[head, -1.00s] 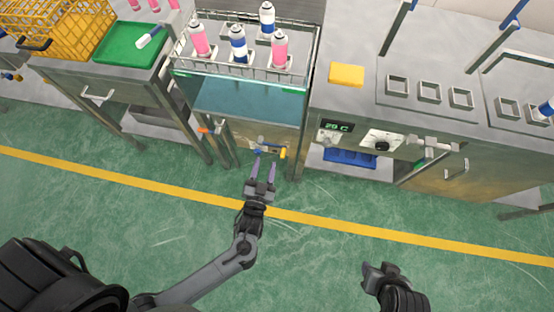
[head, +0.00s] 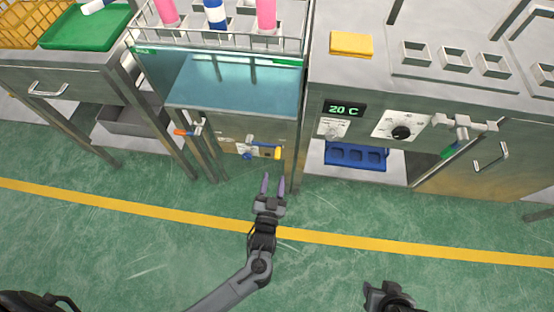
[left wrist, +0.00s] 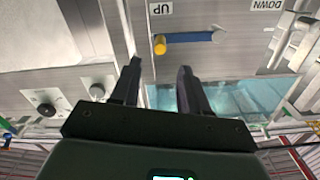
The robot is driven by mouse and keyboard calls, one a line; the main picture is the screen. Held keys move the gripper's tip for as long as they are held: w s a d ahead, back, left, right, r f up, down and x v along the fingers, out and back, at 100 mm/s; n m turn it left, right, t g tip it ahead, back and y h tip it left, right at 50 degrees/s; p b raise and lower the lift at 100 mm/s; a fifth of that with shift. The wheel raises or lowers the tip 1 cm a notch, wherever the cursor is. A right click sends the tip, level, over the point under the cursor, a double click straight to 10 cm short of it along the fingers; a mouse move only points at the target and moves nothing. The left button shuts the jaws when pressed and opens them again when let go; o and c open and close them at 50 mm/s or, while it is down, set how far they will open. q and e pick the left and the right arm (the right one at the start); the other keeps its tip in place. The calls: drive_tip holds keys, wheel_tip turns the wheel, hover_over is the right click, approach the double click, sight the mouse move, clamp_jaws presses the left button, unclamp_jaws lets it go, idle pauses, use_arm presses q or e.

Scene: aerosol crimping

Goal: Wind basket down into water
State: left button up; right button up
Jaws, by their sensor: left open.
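The wire basket (head: 185,41) holds several upright pink and blue-white cans, whose tops are cut off. It hangs above the water bath (head: 235,88). On the bath's front panel is a crank with a blue arm (head: 262,144) lying level and a yellow knob (head: 278,153) at its right end. The left wrist view shows the knob (left wrist: 160,45) beyond and between my finger lines, with UP and DOWN labels nearby. My left gripper (head: 273,184) is open and empty, just below and short of the knob. My right gripper (head: 380,288) is low, partly cut off; its fingers are unclear.
A red-orange valve handle (head: 184,132) sits left of the crank. To the right stands a steel bench with a 20 C display (head: 344,109), a yellow sponge (head: 351,43) and a blue tray (head: 354,155) below. Left is a green tray (head: 88,30). The floor in front is clear.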

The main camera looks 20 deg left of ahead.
sight(277, 159)
use_arm(q)
drive_tip(key=b+x, duration=0.3)
drive_tip(key=x, duration=0.6)
drive_tip(key=shift+w, duration=0.1)
clamp_jaws()
